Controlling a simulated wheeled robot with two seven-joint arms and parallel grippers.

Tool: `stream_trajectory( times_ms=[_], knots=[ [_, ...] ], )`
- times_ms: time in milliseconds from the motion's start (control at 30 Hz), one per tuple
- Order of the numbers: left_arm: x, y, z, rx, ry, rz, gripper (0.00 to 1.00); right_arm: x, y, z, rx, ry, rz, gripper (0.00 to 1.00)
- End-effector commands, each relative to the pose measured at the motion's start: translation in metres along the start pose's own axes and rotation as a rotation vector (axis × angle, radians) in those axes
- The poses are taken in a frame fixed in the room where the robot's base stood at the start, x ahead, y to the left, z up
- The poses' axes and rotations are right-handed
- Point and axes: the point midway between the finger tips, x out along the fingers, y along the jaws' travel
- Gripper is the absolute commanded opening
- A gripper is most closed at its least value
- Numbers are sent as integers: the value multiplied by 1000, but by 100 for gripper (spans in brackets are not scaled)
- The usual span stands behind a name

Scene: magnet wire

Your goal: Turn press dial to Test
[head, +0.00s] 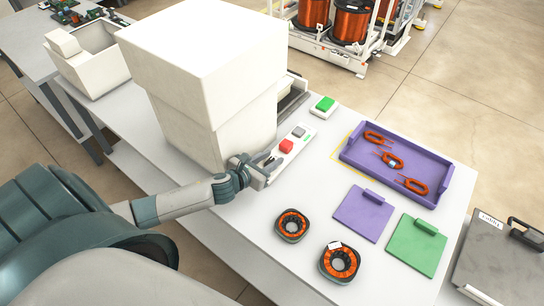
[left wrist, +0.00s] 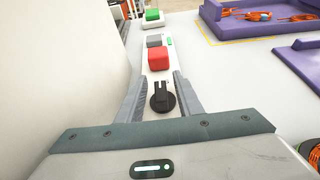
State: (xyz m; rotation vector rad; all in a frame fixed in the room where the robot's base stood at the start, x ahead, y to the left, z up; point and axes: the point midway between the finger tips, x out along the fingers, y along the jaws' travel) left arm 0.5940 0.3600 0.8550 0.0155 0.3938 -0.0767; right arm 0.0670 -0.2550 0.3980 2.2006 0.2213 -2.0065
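The press (head: 205,75) is a large white box-shaped machine on the white table. Its control strip (head: 294,146) at its right foot carries a grey button, a red button (head: 286,146) and a black dial. In the left wrist view the dial (left wrist: 162,98) is a round black knob with a raised grip, pointing roughly along the strip; any label is too small to read. My left gripper (left wrist: 161,88) is open, with one finger on each side of the dial and a gap to each. In the head view the left gripper (head: 262,167) is at the strip's near end. My right gripper is not in view.
A green button box (head: 323,105) stands behind the strip. A purple tray (head: 440,180) with orange coils is at the right. Purple (head: 362,214) and green (head: 417,246) plates and two ring-shaped coils (head: 340,262) lie in front. The press wall is close on the gripper's left.

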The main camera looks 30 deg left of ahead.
Motion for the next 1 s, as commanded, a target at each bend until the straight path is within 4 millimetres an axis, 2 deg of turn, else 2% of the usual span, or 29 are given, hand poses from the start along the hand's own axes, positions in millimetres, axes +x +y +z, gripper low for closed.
stream_trajectory(
  times_ms=[133,467,600,1000],
  knots=[
    [7,0,1,-1,0,-1,33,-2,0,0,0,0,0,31],
    [8,0,0,0,0,-1,33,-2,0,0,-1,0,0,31],
    [8,0,0,0,-1,-1,0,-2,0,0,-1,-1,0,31],
    [8,0,1,-11,-1,24,0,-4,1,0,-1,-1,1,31]
  ],
)
